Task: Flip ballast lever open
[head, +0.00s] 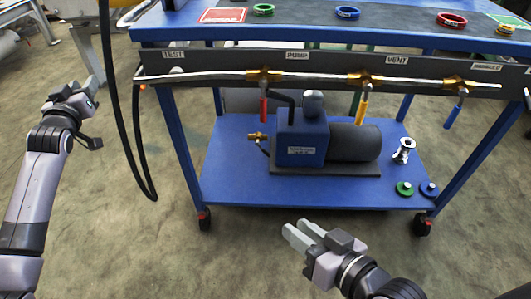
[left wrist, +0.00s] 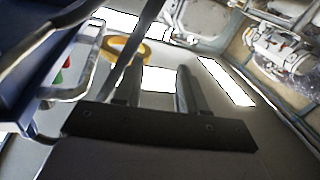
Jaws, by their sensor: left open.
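A blue cart carries a pipe with brass valves along its front rail. A red lever (head: 263,108), a yellow lever (head: 361,110) and a blue lever (head: 452,116) hang down from the valves. The label at the rail's right end is too small to read, so I cannot tell which lever is the ballast one. My left gripper (head: 88,72) is left of the cart, apart from it. It is open and empty in the left wrist view (left wrist: 155,85). My right gripper (head: 300,230) is low in front of the cart, touching nothing; its finger gap is unclear.
A pump (head: 302,142) stands on the cart's lower shelf (head: 235,185), with a small metal fitting (head: 403,150) and rings to its right. A black hose (head: 113,100) hangs between my left gripper and the cart. Coloured rings lie on top. The floor ahead is clear.

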